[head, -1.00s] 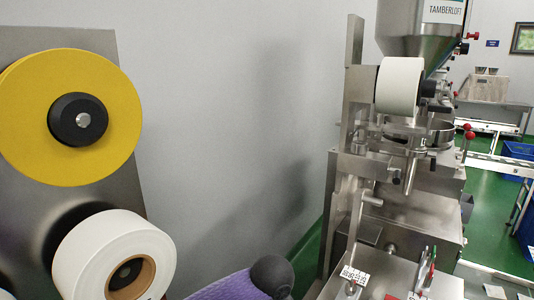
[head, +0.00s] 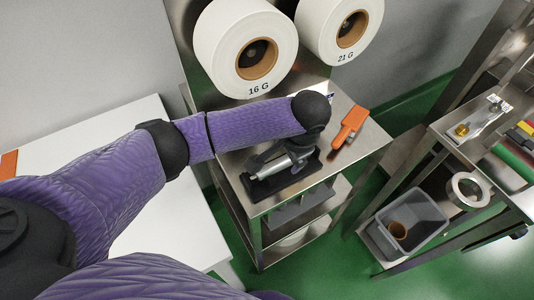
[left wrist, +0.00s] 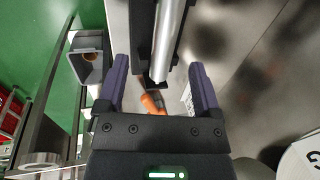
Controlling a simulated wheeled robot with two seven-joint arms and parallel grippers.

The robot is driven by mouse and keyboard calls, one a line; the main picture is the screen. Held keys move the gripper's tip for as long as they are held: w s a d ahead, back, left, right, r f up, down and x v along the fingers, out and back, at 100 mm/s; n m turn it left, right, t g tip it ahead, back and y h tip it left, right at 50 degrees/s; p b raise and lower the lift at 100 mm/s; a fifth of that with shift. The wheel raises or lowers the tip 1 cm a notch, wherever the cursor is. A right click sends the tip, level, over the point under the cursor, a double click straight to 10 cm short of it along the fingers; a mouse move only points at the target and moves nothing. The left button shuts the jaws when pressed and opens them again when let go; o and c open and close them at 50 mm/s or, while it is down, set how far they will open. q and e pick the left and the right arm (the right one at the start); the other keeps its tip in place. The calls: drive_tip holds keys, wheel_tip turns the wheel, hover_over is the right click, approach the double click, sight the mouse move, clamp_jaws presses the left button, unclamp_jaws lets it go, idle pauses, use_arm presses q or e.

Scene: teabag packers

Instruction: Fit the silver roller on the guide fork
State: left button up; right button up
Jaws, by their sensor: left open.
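The silver roller (head: 272,168) lies in a black tray (head: 312,168) on a small steel table. In the left wrist view the silver roller (left wrist: 168,42) runs lengthwise between my fingers, with the dark tray (left wrist: 142,30) around it. My left gripper (head: 268,155) points down at the roller; its fingers are partly hidden by my wrist. In the left wrist view my left gripper (left wrist: 158,75) is open, with one finger on each side of the roller and nothing clearly held. My right gripper is out of view. I cannot make out the guide fork.
An orange-handled tool (head: 350,120) lies beside the tray on the steel table (head: 368,145). Paper rolls marked 16 G (head: 222,50) and 21 G (head: 322,22) hang behind. A grey bin (head: 440,222) stands lower right, below a bench (head: 465,150). A white table (head: 130,225) is left.

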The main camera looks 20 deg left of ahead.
sight(282, 162)
use_arm(q)
drive_tip(key=b+x, duration=0.2)
drive_tip(key=x, duration=0.4)
drive_tip(key=shift+w+a+f+b, duration=0.15)
drive_tip(key=shift+w+a+b, duration=0.1)
drive_tip(key=shift+b, duration=0.05)
clamp_jaws()
